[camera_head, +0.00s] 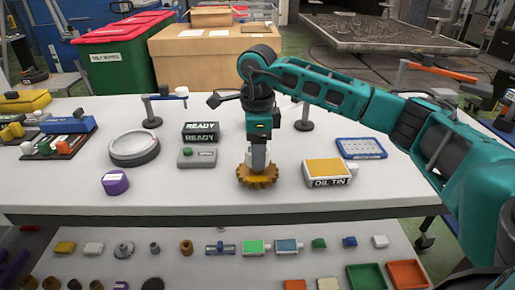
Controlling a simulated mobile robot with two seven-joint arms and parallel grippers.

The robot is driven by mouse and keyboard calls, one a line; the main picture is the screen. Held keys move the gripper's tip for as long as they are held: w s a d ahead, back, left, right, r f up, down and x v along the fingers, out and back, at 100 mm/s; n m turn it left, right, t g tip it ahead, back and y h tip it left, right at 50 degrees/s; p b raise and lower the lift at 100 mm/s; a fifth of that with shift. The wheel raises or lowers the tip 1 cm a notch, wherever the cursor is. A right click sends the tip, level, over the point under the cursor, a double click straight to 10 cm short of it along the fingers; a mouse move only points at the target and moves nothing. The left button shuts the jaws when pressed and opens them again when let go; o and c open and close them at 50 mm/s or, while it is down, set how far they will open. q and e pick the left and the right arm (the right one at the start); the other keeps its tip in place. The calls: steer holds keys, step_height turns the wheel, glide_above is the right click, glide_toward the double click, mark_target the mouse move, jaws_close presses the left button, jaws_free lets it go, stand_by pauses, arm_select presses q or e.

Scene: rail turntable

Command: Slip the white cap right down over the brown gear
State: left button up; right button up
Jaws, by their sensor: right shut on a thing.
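The brown gear (257,181) lies on the white table near its front edge, its toothed rim showing all round the front. My right gripper (258,155) points straight down over the gear's middle. It is shut on a pale grey-white piece that I take to be the white cap (258,162); it is small here and hard to tell from the fingers. The pale piece meets the gear's middle in the picture; whether it touches or sits over it I cannot tell. My left gripper is not in view.
A yellow-topped oil tin (325,172) stands close right of the gear. A grey box with a green button (198,157), a READY sign (201,132), a round grey turntable (134,148) and a purple cylinder (115,183) stand left. A lower shelf holds several small parts.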

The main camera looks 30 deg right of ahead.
steer(key=shift+f, duration=0.15)
stand_by(0.4)
steer(key=shift+f+b, duration=0.3)
steer(key=shift+f, duration=0.2)
stand_by(0.6)
steer(key=shift+f, duration=0.15)
steer(key=shift+f+b, duration=0.4)
steer(key=shift+f, duration=0.15)
stand_by(1.4)
steer(key=o, duration=1.1)
